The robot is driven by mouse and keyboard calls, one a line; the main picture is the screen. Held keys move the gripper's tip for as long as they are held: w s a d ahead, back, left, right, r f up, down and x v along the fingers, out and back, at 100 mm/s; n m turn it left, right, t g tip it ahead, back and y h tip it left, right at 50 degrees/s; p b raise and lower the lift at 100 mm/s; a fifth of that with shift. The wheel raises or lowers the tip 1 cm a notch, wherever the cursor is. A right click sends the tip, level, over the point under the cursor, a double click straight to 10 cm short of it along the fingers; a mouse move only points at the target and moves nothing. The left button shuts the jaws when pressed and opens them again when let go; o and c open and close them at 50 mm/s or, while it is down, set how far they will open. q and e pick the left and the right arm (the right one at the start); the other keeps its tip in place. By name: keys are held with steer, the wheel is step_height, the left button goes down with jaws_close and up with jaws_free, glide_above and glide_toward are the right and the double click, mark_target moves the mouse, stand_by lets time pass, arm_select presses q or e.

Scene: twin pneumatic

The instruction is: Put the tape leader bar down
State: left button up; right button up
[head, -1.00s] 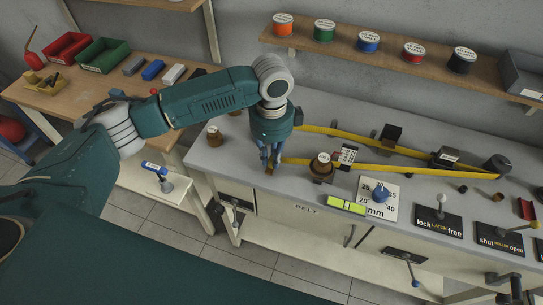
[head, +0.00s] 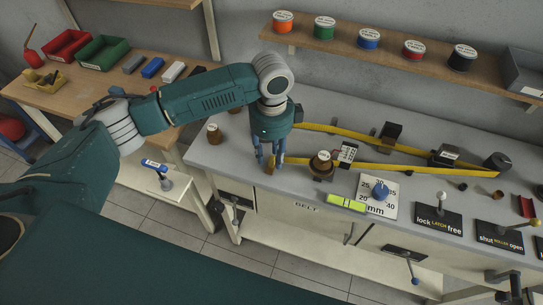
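The tape leader bar (head: 271,167) is a small brown-orange piece at the end of the yellow tape (head: 312,166). It is near the front left edge of the grey bench and appears to rest on the bench top. My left gripper (head: 269,163) points down over it. Its blue fingers are spread, one on each side of the bar, and a gap shows between fingers and bar. The fingers partly hide the bar. My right gripper is not in view.
A brown spool post (head: 321,164) stands just right of the gripper. A dial plate (head: 378,196), a green-yellow level (head: 346,203) and the latch sign (head: 438,219) lie further right. A small brown-capped jar (head: 214,134) stands left. The bench front edge is close.

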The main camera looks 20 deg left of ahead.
mark_target(272, 158)
arm_select(q)
step_height(272, 158, up, 11)
steer(key=b, duration=0.2)
stand_by(0.6)
